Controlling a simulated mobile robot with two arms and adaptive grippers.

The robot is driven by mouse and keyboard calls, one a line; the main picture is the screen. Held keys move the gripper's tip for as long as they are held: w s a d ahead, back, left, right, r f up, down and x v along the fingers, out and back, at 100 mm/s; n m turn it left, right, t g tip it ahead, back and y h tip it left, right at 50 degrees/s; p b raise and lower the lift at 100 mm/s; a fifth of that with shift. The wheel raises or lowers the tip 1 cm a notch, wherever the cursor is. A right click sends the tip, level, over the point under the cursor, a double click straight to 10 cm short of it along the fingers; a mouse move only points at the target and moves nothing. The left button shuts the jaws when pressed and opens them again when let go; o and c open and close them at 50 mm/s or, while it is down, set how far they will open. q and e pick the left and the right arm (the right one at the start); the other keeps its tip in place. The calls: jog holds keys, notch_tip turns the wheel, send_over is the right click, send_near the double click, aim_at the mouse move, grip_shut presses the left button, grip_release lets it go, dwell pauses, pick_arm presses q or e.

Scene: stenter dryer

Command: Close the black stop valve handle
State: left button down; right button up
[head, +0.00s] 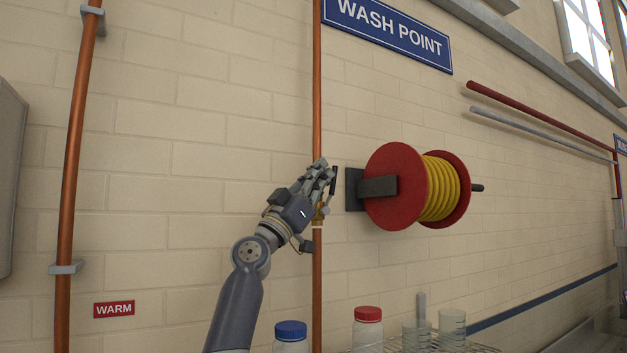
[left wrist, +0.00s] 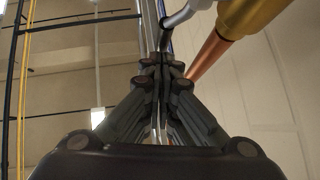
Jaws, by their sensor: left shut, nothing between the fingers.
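My left gripper (head: 322,168) is at the middle copper pipe (head: 317,90), its fingers pointing up and to the right. Its fingers are shut with nothing between them; the closed fingertips also show in the left wrist view (left wrist: 162,62). A brass valve body (head: 320,212) sits on the pipe just behind the hand, partly hidden. A thin dark upright piece (head: 333,182) beside the fingertips looks like the black handle; I cannot tell whether the fingers touch it. In the left wrist view, the brass body (left wrist: 250,12) and copper pipe (left wrist: 207,58) are right of the fingertips.
A red hose reel (head: 392,190) with yellow hose is on the wall close to the right. Below stand a blue-capped jar (head: 291,333), a red-capped jar (head: 367,325) and beakers (head: 452,325).

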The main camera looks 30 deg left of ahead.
aim_at(336, 169)
pick_arm(q)
jog(key=w, duration=0.1)
jog(key=w+d, duration=0.1)
jog(key=w, duration=0.1)
jog(key=shift+d+r, duration=0.25)
jog(key=shift+d, duration=0.15)
jog(key=shift+w+d+f+p, duration=0.25)
jog(key=shift+w+d+p, duration=0.15)
jog(key=shift+w, duration=0.25)
jog(key=shift+w+d+f+p, duration=0.25)
jog(key=shift+w+d+p, duration=0.1)
jog(key=shift+w, duration=0.25)
dwell(0.5)
